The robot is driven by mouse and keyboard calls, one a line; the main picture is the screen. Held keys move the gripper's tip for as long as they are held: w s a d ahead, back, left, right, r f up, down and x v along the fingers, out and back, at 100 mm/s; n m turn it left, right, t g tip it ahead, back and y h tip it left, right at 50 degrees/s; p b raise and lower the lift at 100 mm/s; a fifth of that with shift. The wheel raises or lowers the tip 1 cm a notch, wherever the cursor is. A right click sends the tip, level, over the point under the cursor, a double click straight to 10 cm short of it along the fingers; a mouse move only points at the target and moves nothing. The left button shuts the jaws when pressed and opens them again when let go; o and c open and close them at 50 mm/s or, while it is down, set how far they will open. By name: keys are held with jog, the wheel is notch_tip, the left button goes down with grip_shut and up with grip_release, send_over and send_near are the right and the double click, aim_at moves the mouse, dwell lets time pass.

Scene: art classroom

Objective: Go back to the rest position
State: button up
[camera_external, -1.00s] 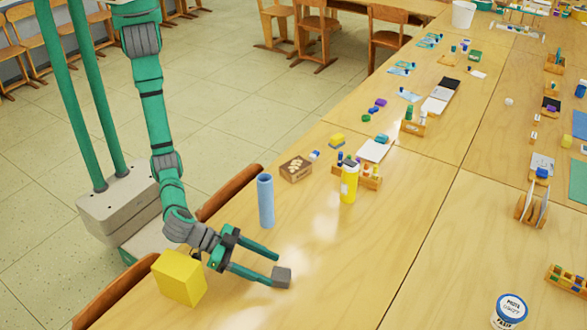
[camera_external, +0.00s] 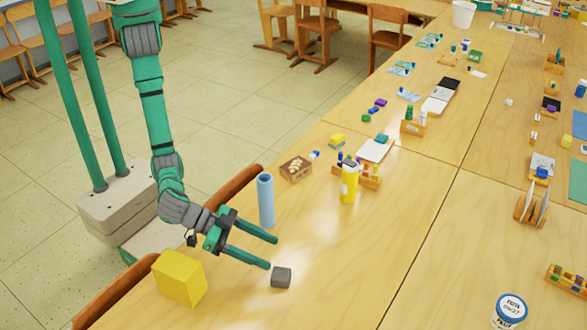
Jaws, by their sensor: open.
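My gripper (camera_external: 273,253) is open and empty above the near part of the wooden table (camera_external: 330,285). Its two green fingers point right. A small dark grey block (camera_external: 281,277) sits on the table just beyond the tip of the nearer finger, apart from it in the picture. A yellow block (camera_external: 179,278) stands on the table left of the gripper. A light blue cylinder (camera_external: 266,203) stands upright behind the fingers.
A yellow bottle (camera_external: 349,184) stands by a wooden rack (camera_external: 370,177) of small bottles. A brown box (camera_external: 296,169) lies behind the cylinder. A chair back (camera_external: 230,192) runs along the table's left edge.

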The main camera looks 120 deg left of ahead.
jog(key=shift+f, duration=0.1)
